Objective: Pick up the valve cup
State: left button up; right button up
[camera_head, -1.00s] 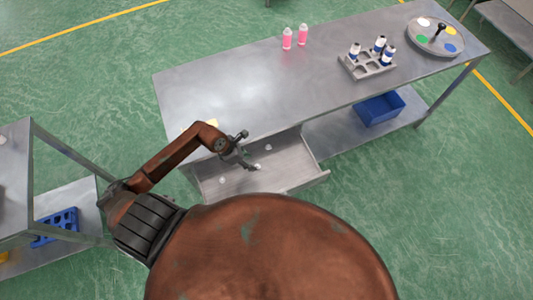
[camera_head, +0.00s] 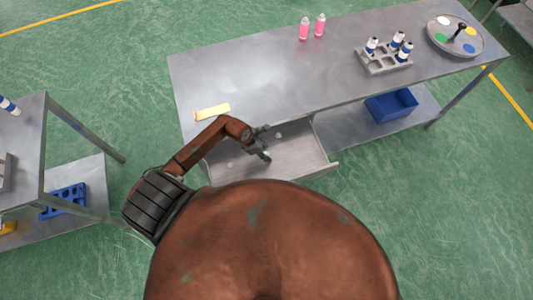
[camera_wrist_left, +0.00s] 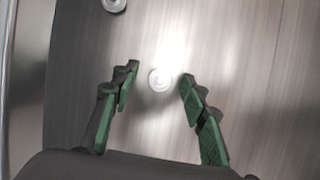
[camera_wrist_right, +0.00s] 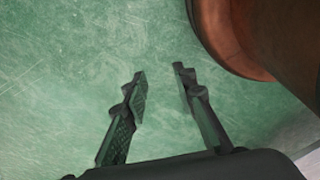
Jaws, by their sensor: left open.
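My left gripper (camera_head: 260,145) is open above the pulled-out metal drawer (camera_head: 310,162) at the front of the workbench. In the left wrist view, a small pale round valve cup (camera_wrist_left: 160,79) lies on the drawer floor, in line with the gap between the fingertips (camera_wrist_left: 158,72). The fingers appear apart from it. A second valve cup (camera_wrist_left: 114,5) is partly cut off at the top edge of that view. In the head view, a cup (camera_head: 229,163) lies left of the gripper. My right gripper (camera_wrist_right: 160,75) is open and empty above the green floor in its wrist view.
A blue bin (camera_head: 391,105) is on the lower shelf.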

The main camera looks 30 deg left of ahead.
pick_arm(q)
jog(key=shift+s, duration=0.15)
jog(key=c, duration=0.5)
jog(key=shift+c, duration=1.4)
jog(key=shift+r, duration=0.15)
pick_arm(e)
jog(key=shift+s+a+f, duration=0.1)
jog(key=shift+s+a, duration=0.1)
jog(key=shift+s, duration=0.45)
